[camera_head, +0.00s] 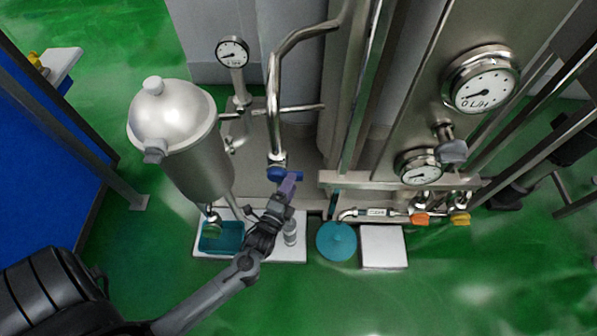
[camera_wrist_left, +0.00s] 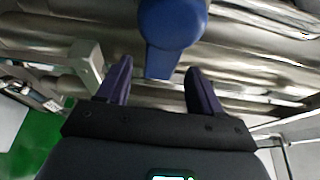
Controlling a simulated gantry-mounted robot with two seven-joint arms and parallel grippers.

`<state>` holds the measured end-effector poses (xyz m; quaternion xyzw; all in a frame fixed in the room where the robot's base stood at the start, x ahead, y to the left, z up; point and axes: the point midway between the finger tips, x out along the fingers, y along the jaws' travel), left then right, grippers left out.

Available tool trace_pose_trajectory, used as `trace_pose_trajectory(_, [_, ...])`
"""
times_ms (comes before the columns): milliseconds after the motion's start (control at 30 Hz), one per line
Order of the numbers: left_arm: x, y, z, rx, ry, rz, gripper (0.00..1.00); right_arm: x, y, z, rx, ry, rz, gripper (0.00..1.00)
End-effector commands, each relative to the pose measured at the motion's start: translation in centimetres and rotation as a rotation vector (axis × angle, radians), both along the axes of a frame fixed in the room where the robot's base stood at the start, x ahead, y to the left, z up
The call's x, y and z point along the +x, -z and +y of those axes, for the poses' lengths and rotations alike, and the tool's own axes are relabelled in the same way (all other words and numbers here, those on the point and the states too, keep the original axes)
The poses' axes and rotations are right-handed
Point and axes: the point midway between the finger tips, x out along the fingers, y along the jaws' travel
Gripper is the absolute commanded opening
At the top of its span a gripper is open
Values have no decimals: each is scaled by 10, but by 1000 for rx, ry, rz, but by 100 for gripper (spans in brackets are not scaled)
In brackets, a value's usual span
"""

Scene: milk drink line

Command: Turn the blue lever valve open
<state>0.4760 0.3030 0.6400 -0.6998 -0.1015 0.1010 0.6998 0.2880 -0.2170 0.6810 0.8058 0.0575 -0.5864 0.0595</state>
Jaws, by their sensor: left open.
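The blue lever valve (camera_head: 281,174) sits at the lower end of a bent steel pipe, near the middle of the head view. In the left wrist view its blue lever (camera_wrist_left: 172,36) hangs down from the top edge, its lower end between and just beyond the fingertips. My left gripper (camera_head: 288,186) reaches up to the valve from below. In the left wrist view the two purple fingers of the left gripper (camera_wrist_left: 158,78) stand apart with a gap between them. I cannot tell whether either finger touches the lever. My right gripper is not in view.
A steel tank (camera_head: 180,130) stands left of the valve. A teal tray (camera_head: 221,237) and a teal round lid (camera_head: 337,241) are below. Steel panels with gauges (camera_head: 481,82) stand at the right, with an orange handle (camera_head: 420,219) and a yellow handle (camera_head: 460,219) low down. Green floor lies in front.

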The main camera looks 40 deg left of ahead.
Motion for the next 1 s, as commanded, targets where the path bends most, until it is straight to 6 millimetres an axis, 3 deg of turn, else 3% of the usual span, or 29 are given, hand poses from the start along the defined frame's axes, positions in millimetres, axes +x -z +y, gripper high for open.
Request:
trace_pose_trajectory(200, [34, 2, 10, 1, 0, -3, 66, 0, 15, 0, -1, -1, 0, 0])
trace_pose_trajectory(400, [52, 1, 15, 0, 1, -1, 66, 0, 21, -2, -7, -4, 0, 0])
trace_pose_trajectory(833, [58, 0, 17, 0, 1, 0, 66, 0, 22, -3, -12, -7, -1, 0])
trace_pose_trajectory(1000, [58, 0, 17, 0, 1, 0, 40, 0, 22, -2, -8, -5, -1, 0])
